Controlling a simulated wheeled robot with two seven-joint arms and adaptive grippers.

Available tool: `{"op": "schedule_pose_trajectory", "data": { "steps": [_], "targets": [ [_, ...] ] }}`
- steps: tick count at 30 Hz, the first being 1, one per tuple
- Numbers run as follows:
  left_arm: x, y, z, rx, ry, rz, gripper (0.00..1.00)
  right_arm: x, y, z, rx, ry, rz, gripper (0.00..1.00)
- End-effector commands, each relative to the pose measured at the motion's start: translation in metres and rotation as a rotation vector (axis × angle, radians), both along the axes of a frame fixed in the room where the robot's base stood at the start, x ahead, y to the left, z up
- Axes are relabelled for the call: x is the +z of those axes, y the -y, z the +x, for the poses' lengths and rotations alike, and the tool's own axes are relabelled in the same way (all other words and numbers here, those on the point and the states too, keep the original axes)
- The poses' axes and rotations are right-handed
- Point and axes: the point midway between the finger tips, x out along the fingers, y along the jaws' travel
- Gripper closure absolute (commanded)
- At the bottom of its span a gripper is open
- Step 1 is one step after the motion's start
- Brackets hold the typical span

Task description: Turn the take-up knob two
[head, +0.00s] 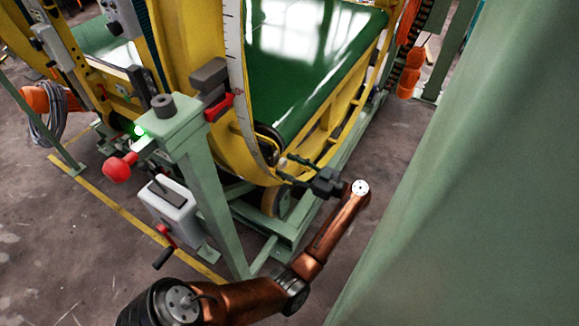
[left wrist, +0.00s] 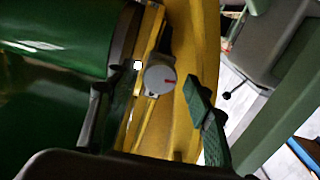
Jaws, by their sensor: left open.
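My right gripper is not in view.
The green belt (head: 310,60) runs inside the curved yellow frame (head: 237,130). A green post (head: 205,170) with a red mushroom button (head: 118,168) and a grey crank box (head: 172,208) stands to the left. A large green panel (head: 470,190) closes off the right.

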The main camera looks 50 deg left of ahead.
Motion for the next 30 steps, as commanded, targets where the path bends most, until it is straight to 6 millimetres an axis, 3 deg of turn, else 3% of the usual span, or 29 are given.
{"op": "schedule_pose_trajectory", "data": {
  "steps": [5,23,28,30],
  "targets": [
    [0.001,0.000,0.000,0.000,0.001,0.000,0.52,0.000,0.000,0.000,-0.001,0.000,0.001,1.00],
    [0.001,0.000,0.000,0.000,0.001,0.000,0.93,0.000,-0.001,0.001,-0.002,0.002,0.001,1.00],
    [0.002,0.000,0.000,0.000,-0.005,-0.002,0.94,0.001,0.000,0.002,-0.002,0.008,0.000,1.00],
    [0.003,0.000,0.000,0.001,-0.014,-0.005,0.94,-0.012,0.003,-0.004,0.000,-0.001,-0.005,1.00]
  ]
}}
